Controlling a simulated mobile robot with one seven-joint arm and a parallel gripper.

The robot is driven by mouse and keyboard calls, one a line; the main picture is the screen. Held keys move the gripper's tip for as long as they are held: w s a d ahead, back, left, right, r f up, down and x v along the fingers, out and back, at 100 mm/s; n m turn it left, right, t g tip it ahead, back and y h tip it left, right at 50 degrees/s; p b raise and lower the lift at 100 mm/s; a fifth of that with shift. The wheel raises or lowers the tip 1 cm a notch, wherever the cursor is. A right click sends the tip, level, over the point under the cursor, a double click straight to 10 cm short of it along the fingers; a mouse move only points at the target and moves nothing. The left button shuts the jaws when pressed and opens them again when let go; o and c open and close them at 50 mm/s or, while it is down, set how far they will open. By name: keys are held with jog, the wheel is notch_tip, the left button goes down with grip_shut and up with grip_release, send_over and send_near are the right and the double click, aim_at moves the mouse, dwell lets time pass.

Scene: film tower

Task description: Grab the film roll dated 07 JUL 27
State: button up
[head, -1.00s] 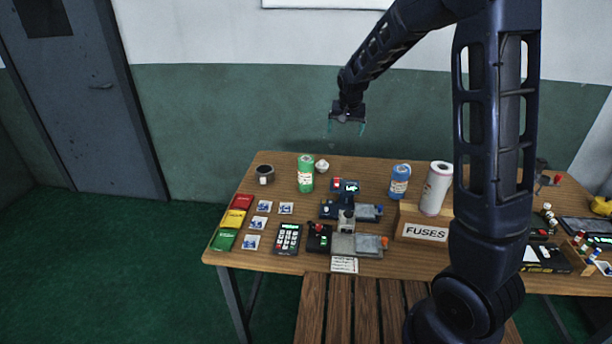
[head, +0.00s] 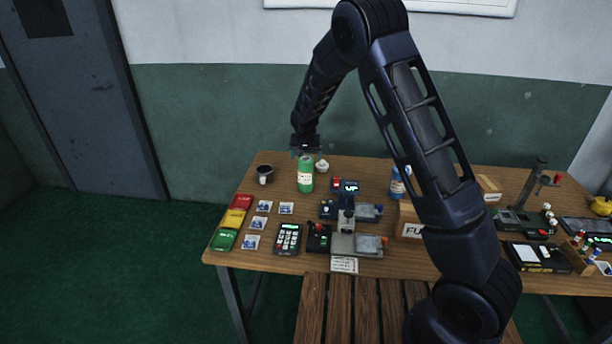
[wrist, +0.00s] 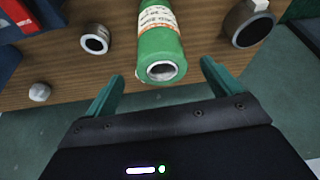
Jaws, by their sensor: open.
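A green film roll (head: 305,174) with a pale label stands upright on the table's back left part. It also shows at the top middle of the wrist view (wrist: 163,48), its hollow end towards me. The label's date is too small to read. My gripper (head: 305,152) is open and empty, above and just behind the green roll in the head view. In the wrist view the fingers (wrist: 161,78) are spread, with the roll's near end lying ahead between them, not gripped. A blue roll (head: 397,186) with a label stands farther right, partly hidden by my arm.
A dark mug (head: 264,174) stands left of the green roll, and a small white item (head: 322,165) to its right. A metal device with a lit display (head: 350,187) is in front. A FUSES box (head: 410,229) is partly behind my arm. The wall is close behind.

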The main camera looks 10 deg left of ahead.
aim_at(306, 174)
jog(key=shift+x, duration=3.85)
jog(key=shift+r, duration=0.15)
jog(key=c, duration=1.4)
jog(key=shift+r, duration=0.1)
